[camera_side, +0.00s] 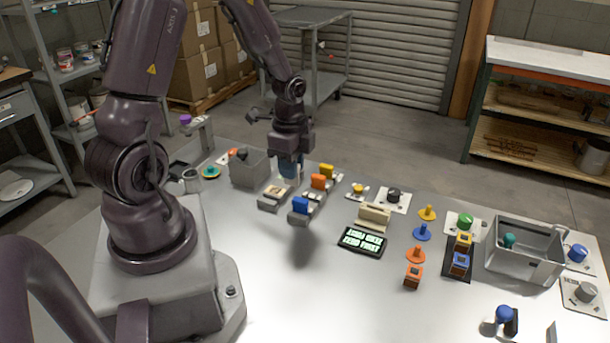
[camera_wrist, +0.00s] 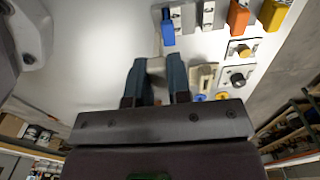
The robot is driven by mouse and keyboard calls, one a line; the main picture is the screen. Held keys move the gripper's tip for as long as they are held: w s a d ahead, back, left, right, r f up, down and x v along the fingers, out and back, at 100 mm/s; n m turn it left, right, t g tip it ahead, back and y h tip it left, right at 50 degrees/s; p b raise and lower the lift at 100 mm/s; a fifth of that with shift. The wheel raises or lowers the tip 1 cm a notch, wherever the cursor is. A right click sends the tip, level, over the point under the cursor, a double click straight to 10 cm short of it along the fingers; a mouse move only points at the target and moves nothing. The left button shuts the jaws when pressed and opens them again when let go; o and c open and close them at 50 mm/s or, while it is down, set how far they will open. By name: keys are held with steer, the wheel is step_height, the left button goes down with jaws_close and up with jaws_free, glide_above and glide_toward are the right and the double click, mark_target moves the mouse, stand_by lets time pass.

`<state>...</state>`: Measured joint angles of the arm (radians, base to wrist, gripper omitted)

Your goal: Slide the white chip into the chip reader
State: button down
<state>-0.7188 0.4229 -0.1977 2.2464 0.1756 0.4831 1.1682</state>
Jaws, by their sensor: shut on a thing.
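My gripper (camera_side: 288,170) is above the table, behind the row of small holders in the side view. In the wrist view my gripper (camera_wrist: 155,85) has its dark blue fingers closed on a pale, whitish piece, the white chip (camera_wrist: 155,64). I cannot make out the chip in the side view. A beige upright block (camera_side: 374,216), which looks like the chip reader, stands right of my gripper behind a black display (camera_side: 362,240) with green text. The same block (camera_wrist: 203,78) is just right of the fingers in the wrist view. The chip is apart from it.
Blue (camera_side: 300,205), orange (camera_side: 318,182) and yellow (camera_side: 327,171) blocks stand in holders near my gripper. Knobs, coloured pegs and a grey basin (camera_side: 520,266) are to the right. The table's front middle is clear.

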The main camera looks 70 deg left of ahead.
steer(key=s+d+r, duration=0.3)
steer(key=s+d, duration=0.1)
steer(key=s, duration=0.2)
steer(key=w+d+f, duration=0.2)
steer(key=w, duration=2.1)
steer(key=shift+w+d+f, duration=0.15)
steer(key=shift+w+f, duration=0.05)
steer(key=shift+w, duration=0.15)
steer(key=shift+f, duration=2.9)
steer(key=shift+f, duration=2.1)
